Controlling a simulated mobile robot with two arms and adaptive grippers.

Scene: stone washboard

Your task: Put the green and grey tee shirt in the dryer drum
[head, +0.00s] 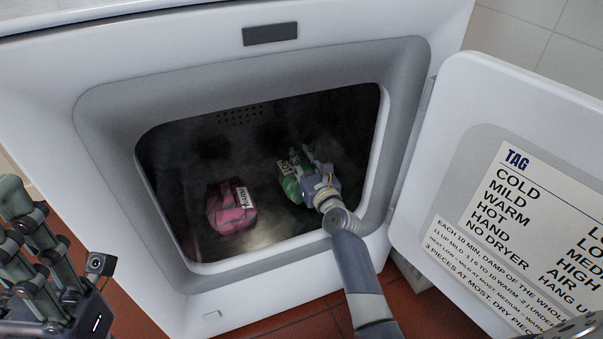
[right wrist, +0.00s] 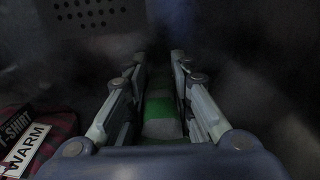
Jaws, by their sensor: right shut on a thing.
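The green and grey tee shirt (head: 289,183) is a small folded bundle with a white label, inside the dryer drum (head: 330,115). My right gripper (head: 300,165) reaches through the round-cornered opening and is shut on the tee shirt. In the right wrist view, the green and grey cloth (right wrist: 160,115) shows between the two fingers of the right gripper (right wrist: 158,75). The fingers hide part of it. I cannot tell whether it touches the drum floor. My left gripper (head: 25,205) is at the left edge, outside the dryer and partly cut off; its opening is unclear.
A pink and dark folded shirt (head: 229,212) labelled WARM lies in the drum, left of the green one. The white dryer door (head: 455,125) stands open at the right with a printed care chart (head: 520,235). The opening's rim (head: 110,130) surrounds my right arm.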

